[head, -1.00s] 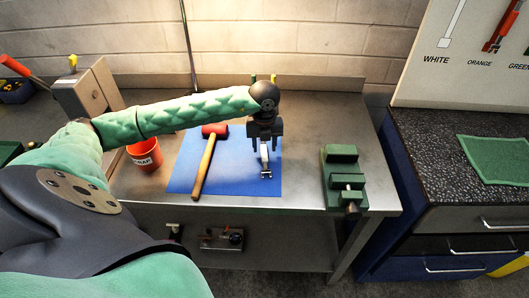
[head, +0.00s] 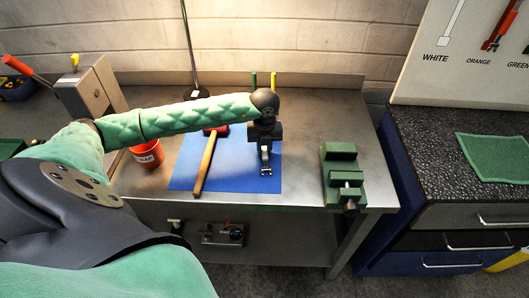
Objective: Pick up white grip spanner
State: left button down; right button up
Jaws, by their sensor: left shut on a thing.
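The white grip spanner (head: 266,163) is at the right part of the blue mat (head: 228,182) on the metal bench. Its open-ended grey jaw points toward the bench's front edge, and its pale handle runs back under my gripper. My left gripper (head: 265,146) comes in from the left, above the mat, and is shut on the spanner. The gripper hides most of the handle, so I cannot tell whether the spanner is clear of the mat. My right gripper is not in view.
A red-headed mallet (head: 205,160) lies left of the spanner, with a red cup (head: 147,154) further left. A green vise (head: 343,175) stands at the right. Yellow (head: 273,81) and green (head: 253,82) handles stand behind my gripper. A tool board (head: 455,90) is at the right.

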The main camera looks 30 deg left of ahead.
aim_at(264, 150)
pick_arm(q)
jog(key=shift+r, duration=0.1)
